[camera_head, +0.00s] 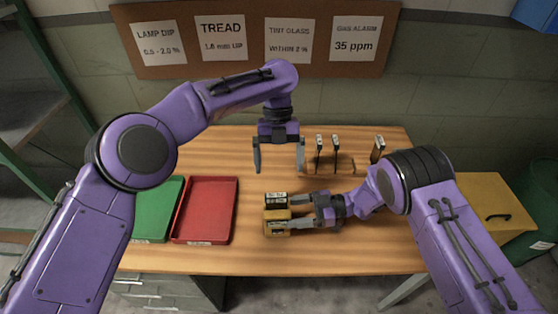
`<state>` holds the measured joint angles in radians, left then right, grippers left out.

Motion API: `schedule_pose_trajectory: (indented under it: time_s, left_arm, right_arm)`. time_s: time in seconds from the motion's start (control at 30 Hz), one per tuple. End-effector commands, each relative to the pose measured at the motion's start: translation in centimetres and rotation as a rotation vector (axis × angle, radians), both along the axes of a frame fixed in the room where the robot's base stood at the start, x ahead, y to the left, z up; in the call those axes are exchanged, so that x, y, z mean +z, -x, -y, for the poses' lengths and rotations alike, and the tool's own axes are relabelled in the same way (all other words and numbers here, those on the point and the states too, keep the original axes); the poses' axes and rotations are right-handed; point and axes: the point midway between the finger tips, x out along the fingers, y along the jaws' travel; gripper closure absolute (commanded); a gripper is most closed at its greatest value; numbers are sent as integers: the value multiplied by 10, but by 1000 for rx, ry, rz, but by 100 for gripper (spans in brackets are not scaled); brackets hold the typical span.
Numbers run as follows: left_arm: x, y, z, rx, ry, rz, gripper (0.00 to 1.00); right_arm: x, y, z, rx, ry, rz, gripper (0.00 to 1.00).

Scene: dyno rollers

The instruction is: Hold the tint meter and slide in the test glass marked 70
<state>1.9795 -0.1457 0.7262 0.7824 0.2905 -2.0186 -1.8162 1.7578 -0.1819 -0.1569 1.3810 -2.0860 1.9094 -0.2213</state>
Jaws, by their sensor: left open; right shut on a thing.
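The tint meter (276,214) is a small yellow and black box on the wooden table, right of the red tray. My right gripper (300,211) is shut on it from the right side. Several dark upright glasses with pale labels stand toward the back of the table, among them one glass (319,149), a second beside it (336,150) and another farther right (377,150). Their markings are too small to read. My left gripper (279,158) is open and empty, pointing down above the table, left of the glasses and behind the meter.
A green tray (158,212) and a red tray (205,208) lie at the left of the table (300,262). A notice board (258,61) hangs on the wall behind. A yellow cabinet (490,200) stands at the right. The table's front strip is clear.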

Motion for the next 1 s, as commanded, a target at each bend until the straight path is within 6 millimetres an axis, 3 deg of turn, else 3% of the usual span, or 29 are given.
schedule_pose_trajectory:
  time_s: [0.23, 0.27, 0.3, 0.33, 0.37, 0.7, 1.0]
  left_arm:
    - [0, 0, 0, 0, 0, 1, 3]
    - [0, 0, 0, 0, 1, 1, 3]
    - [0, 0, 0, 0, 1, 1, 3]
    - [0, 0, 0, 0, 1, 1, 3]
    - [0, 0, 0, 0, 1, 1, 3]
    - [0, 0, 0, 0, 1, 1, 3]
    - [0, 0, 0, 0, 1, 1, 3]
  right_arm:
    - [1, -1, 0, -1, -3, 1, 54]
    - [1, -1, 0, -1, -3, 1, 31]
    - [1, -1, 0, -1, -3, 1, 18]
    - [1, -1, 0, -1, -2, 1, 8]
    - [1, -1, 0, -1, -2, 1, 5]
    - [2, -1, 6, -2, -1, 1, 5]
    - [13, -6, 76, -7, -3, 2, 5]
